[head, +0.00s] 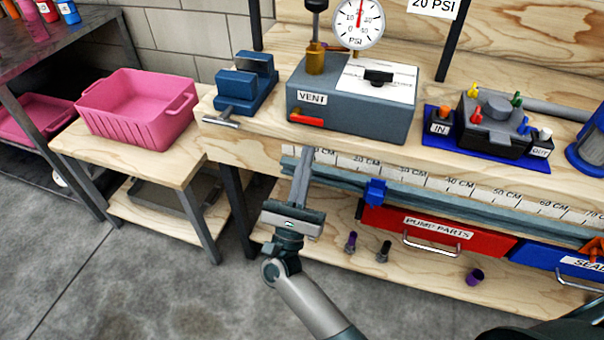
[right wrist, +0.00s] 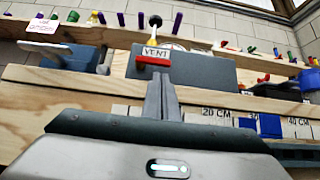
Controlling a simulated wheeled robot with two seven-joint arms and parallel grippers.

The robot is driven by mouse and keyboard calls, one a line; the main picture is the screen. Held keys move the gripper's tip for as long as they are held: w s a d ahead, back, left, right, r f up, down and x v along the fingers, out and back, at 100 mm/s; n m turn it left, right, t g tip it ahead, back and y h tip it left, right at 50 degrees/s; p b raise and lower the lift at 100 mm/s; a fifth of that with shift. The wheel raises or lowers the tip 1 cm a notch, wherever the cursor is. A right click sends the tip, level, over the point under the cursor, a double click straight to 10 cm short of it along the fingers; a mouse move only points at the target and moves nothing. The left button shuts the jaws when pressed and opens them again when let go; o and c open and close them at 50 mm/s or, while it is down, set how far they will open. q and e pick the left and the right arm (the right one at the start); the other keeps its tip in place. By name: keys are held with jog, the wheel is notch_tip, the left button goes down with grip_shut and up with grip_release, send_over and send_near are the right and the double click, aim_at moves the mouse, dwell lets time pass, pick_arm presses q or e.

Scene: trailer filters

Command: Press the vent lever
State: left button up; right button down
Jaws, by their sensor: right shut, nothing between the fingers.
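The red vent lever (head: 306,119) sits low on the front of a grey-blue box (head: 350,122), just below a white VENT label (head: 312,98). In the right wrist view the lever (right wrist: 153,61) lies level under its label, straight beyond my fingertips. My right gripper (head: 307,152) is shut and empty, with its fingers pointing up toward the lever from below the bench edge. In the right wrist view the closed fingers (right wrist: 162,80) reach up close below the lever; I cannot tell whether they touch it. My left gripper is not in view.
A blue vise (head: 246,85) with a metal handle stands left of the box. A pressure gauge (head: 358,20) rises behind it. A blue tray (head: 487,152) with a valve block is at right. A pink bin (head: 138,105) sits on a lower table. A ruler rail runs below the bench edge.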

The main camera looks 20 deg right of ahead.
aim_at(310, 142)
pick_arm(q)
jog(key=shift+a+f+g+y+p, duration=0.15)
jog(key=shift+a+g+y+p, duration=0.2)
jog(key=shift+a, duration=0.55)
pick_arm(e)
jog(key=shift+x, duration=2)
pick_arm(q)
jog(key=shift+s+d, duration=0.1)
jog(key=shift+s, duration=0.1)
